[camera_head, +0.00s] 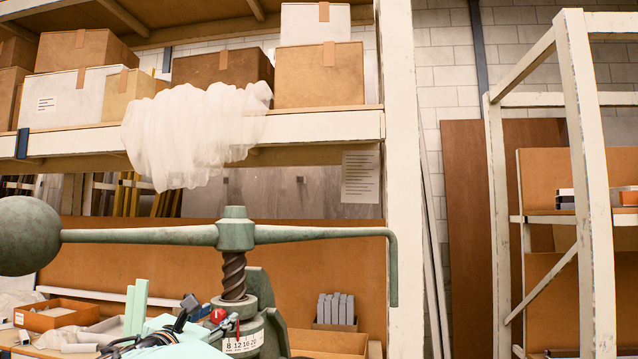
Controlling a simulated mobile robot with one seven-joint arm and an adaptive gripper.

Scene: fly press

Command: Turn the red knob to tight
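A green fly press stands at the lower left, with a long horizontal arm (330,231), a large ball weight (28,236) at the left end and a dark threaded screw (233,275). A white collar (245,344) with numbers surrounds the screw's base. The small red knob (217,315) is just left of the collar. Dark, finger-like parts that appear to be my gripper (188,310) are close to the left of the knob. Contact and the finger gap are too small to make out. The press's lower part is below the picture.
The press arm spans the space above the knob, its right end bent down. An orange tray (52,314) lies at left. Grey blocks (335,310) stand behind at right. A shelf (320,125) with boxes and draped white wrap (197,132) is above. A white frame (590,180) stands right.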

